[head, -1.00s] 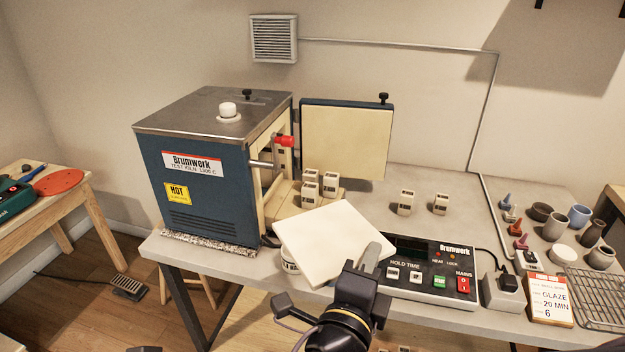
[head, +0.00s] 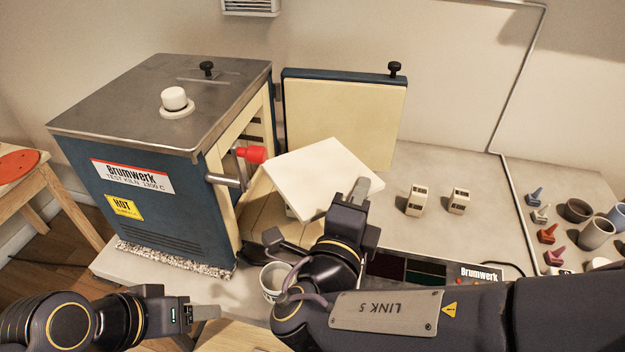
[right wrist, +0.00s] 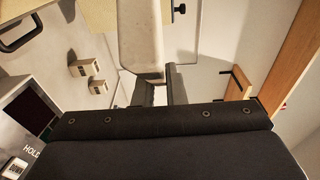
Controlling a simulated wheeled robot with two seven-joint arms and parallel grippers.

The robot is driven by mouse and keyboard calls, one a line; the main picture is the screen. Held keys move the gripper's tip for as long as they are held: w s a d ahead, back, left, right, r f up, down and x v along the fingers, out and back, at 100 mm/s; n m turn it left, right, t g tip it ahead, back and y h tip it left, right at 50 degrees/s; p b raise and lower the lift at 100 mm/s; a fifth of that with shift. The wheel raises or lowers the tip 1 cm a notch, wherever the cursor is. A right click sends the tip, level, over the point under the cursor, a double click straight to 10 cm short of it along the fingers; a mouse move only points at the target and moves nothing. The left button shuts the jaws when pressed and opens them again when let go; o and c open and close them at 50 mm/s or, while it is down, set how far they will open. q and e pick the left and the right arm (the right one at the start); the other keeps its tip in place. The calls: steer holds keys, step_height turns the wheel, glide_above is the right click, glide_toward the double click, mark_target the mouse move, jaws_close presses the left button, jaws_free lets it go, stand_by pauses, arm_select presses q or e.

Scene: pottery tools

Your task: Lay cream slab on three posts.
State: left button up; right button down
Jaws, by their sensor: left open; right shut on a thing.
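My right gripper (head: 360,195) is shut on the cream slab (head: 312,175), a flat square plate, at its right edge. The slab is in front of the kiln's open side in the head view, tilted in the picture. The cream posts at the kiln mouth are hidden behind or under it, so I cannot tell whether it touches them. Two other posts, one nearer (head: 416,200) and one to its right (head: 459,201), stand on the table; they also show in the right wrist view (right wrist: 84,66). My left gripper (head: 205,313) is open and empty at the lower left, away from the slab.
The blue kiln (head: 150,190) stands left, its door (head: 345,115) open behind the slab. The control box (head: 480,273) is partly covered by my right arm. Pots and small tools stand far right.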

mark_target(337, 181)
steer(key=shift+w+a+f+b, duration=0.2)
steer(key=shift+w+a+f, duration=0.65)
steer(key=shift+w+f, duration=1.15)
steer(key=shift+w+a+f+b, duration=0.25)
steer(key=shift+w+a+f, duration=0.6)
steer(key=shift+w+f, duration=1.1)
steer(key=shift+w+a+f+b, duration=0.2)
steer(key=shift+w+a+f, duration=0.65)
steer(key=shift+w+f, duration=1.15)
steer(key=shift+s+f, duration=0.2)
steer(key=shift+f, duration=0.05)
steer(key=c, duration=1.5)
jaws_free()
steer(key=shift+f, duration=0.1)
steer(key=shift+s+a, duration=0.1)
steer(key=shift+s, duration=0.05)
steer(key=b+v, duration=0.1)
steer(key=v, duration=1)
steer(key=shift+s+a, duration=0.1)
steer(key=shift+s, duration=0.25)
